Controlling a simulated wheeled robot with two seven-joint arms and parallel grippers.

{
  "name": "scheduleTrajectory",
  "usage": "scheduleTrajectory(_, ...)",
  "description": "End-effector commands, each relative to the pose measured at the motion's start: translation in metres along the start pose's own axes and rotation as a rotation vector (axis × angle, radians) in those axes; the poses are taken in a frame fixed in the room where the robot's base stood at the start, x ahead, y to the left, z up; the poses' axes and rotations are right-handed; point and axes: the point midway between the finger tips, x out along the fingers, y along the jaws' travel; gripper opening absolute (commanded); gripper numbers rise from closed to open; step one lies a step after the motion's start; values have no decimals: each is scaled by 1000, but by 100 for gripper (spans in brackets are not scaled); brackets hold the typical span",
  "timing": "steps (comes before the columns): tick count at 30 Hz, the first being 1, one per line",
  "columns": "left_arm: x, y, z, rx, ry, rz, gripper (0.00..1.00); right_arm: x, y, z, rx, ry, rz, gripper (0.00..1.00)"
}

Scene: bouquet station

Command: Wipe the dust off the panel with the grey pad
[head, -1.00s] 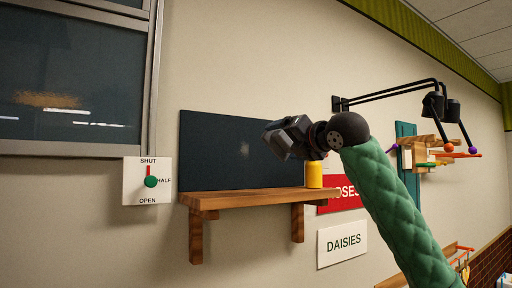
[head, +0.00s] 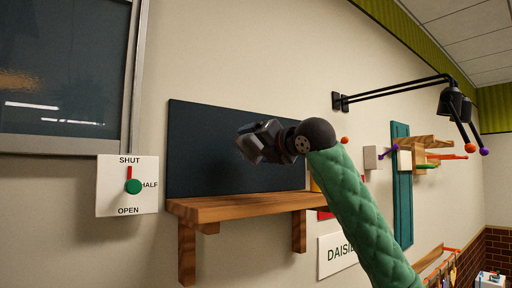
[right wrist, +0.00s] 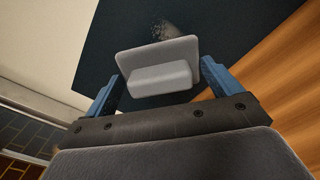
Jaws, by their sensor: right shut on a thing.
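The dark panel (head: 205,140) stands upright against the wall at the back of a wooden shelf. My right gripper (head: 250,145) is in front of the panel's middle, above the shelf. In the right wrist view it is shut on the grey pad (right wrist: 158,50), held between two blue fingers, with the pad's flat face towards the panel. A pale speckled dust patch (right wrist: 166,28) shows on the panel just beyond the pad's edge. I cannot tell whether the pad touches the panel. In the head view my gripper hides the dust. My left gripper is not in view.
The wooden shelf (head: 235,207) juts out below the panel. A lever plate (head: 127,205) is at left, black lamp arms (head: 400,92) at right, and a DAISIES sign (head: 337,255) below.

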Motion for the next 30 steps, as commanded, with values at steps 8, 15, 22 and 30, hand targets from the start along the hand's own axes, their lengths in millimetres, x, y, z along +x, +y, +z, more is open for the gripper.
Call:
scheduleTrajectory(8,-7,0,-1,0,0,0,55,28,1,0,2,3,0,72)
scheduleTrajectory(15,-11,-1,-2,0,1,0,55,43,1,0,0,1,0,72)
scheduleTrajectory(22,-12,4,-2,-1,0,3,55,48,1,-1,0,1,1,72)
scheduleTrajectory(30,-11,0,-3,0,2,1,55,48,0,-1,-1,1,0,72)
